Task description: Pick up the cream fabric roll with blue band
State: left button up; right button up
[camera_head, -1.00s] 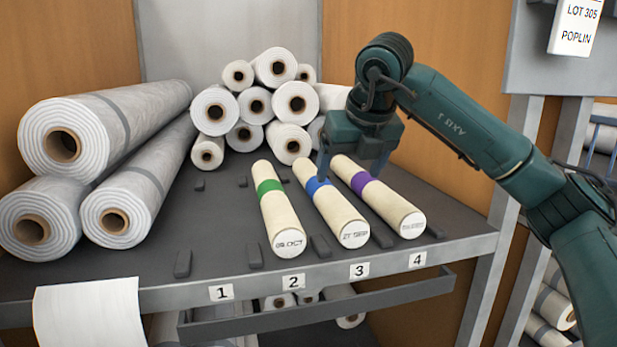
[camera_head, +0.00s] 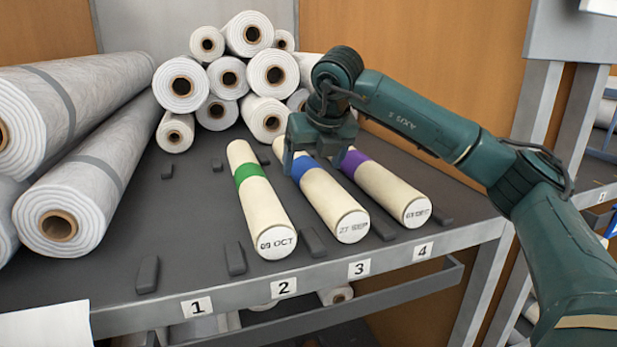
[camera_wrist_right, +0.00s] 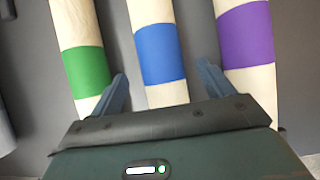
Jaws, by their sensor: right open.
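The cream fabric roll with blue band (camera_head: 332,205) lies on the dark shelf between two other cream rolls, its end marked 27 SEP. My right gripper (camera_head: 313,163) is open over its blue band. In the right wrist view, the blue-banded roll (camera_wrist_right: 159,52) runs between the two spread fingers of the gripper (camera_wrist_right: 164,85), one on each side. Whether the fingers touch it or reach below its top I cannot tell. My left gripper is in neither current view.
A green-banded roll (camera_head: 262,212) lies to the left and a purple-banded roll (camera_head: 388,190) close to the right. Small dark blocks (camera_head: 313,242) sit between the rolls. White rolls (camera_head: 228,78) are stacked behind. Large grey-white rolls (camera_head: 95,180) fill the left side.

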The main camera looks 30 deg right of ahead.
aim_at(311, 164)
jog(key=x, duration=0.5)
jog(key=shift+w+d+r, duration=0.15)
jog(key=shift+w, duration=0.25)
jog(key=shift+c, duration=0.2)
jog(key=shift+r, duration=0.1)
jog(key=c, duration=1.3)
